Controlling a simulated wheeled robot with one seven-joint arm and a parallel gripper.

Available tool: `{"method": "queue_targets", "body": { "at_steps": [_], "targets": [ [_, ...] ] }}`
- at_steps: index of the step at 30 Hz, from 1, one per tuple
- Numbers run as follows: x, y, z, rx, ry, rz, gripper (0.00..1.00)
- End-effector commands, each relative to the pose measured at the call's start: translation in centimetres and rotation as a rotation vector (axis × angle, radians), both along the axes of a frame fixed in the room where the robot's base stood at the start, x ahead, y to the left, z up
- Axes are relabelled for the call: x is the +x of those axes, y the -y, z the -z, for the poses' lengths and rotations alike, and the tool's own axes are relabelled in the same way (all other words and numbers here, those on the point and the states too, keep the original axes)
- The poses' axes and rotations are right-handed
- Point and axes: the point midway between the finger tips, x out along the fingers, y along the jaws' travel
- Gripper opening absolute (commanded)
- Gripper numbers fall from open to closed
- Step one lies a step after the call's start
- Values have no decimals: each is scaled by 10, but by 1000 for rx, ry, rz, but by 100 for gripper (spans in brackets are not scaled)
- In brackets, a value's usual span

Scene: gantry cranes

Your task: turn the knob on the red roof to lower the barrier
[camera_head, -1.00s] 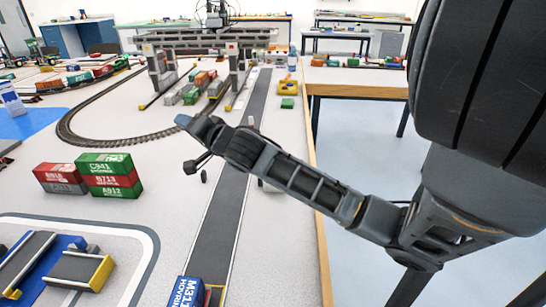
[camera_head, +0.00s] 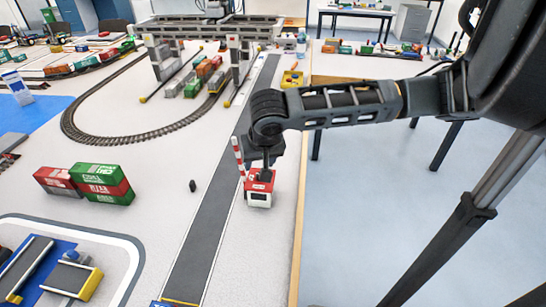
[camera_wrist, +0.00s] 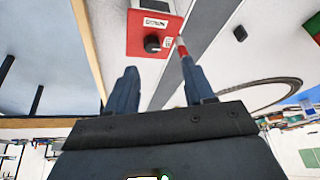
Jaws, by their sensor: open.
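The small white booth (camera_head: 259,199) with a red roof (camera_head: 257,186) stands on the table beside the dark road. Its black round knob (camera_wrist: 152,44) shows on the red roof in the wrist view. The red-and-white barrier (camera_head: 238,157) is raised, nearly upright, at the booth's left in the head view; it also shows in the wrist view (camera_wrist: 182,50), close by one finger. My gripper (camera_wrist: 160,80) is open and empty, with its fingers pointing toward the roof. In the head view my gripper (camera_head: 262,165) is just above the roof and hides the knob.
The table's wooden edge (camera_head: 298,235) is just right of the booth. Stacked containers (camera_head: 100,184) stand left of the road (camera_head: 203,235), and a small black object (camera_head: 193,185) lies between. A gantry crane (camera_head: 205,30) and tracks are behind.

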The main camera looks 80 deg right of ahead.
Motion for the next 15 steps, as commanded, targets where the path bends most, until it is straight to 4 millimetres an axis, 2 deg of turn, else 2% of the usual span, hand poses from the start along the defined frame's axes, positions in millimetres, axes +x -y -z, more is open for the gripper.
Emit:
{"method": "queue_targets", "body": {
  "at_steps": [5, 15],
  "targets": [
    [-6, 2, 7, -2, -46, -9, 53],
    [4, 19, 52, -3, -42, -9, 53]
  ]
}}
